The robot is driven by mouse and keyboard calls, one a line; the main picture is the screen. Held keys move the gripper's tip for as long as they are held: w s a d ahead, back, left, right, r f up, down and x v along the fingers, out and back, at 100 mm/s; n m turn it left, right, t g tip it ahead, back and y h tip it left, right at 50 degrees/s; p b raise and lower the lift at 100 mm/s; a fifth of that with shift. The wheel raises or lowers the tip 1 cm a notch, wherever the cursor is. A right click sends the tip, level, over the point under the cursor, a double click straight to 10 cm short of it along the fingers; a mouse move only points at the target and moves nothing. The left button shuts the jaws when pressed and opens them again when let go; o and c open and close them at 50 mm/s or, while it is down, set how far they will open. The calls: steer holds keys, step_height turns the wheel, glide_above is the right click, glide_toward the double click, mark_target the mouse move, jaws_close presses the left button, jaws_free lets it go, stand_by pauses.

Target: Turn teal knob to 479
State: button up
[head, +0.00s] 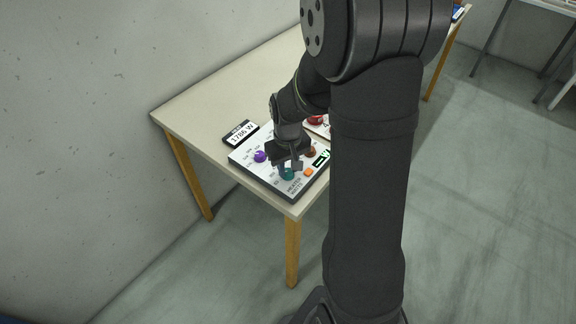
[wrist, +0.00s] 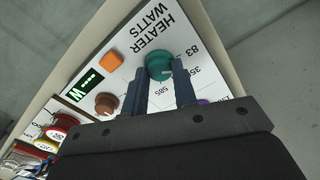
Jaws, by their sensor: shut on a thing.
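The teal knob (wrist: 158,65) is on a white panel (wrist: 200,40) lettered "HEATER WATTS". Scale numbers around it include 83 and 585; others are partly covered. A pale mark shows on the knob's right side in the wrist view. My gripper (wrist: 160,76) is shut on the knob, one finger on each side of it. In the head view, the teal knob (head: 287,174) is partly hidden below my gripper (head: 290,167). The panel's green display (wrist: 85,86) shows a W, but its digits are unreadable.
The panel also carries an orange button (wrist: 111,62), a brown knob (wrist: 106,104) and a purple knob (head: 260,156). A card (head: 241,133), seemingly reading 1786 W, lies behind the panel on the table (head: 190,105). A red item (head: 315,120) is farther back. The table's left side is clear.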

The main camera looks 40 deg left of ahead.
mark_target(288, 171)
steer(key=m, duration=0.5)
steer(key=shift+m, duration=0.3)
steer(key=m, duration=0.5)
steer(key=shift+m, duration=0.3)
steer(key=o, duration=1)
steer(key=shift+r, duration=0.1)
step_height(288, 171, up, 17)
steer(key=shift+r, duration=0.15)
stand_by(0.3)
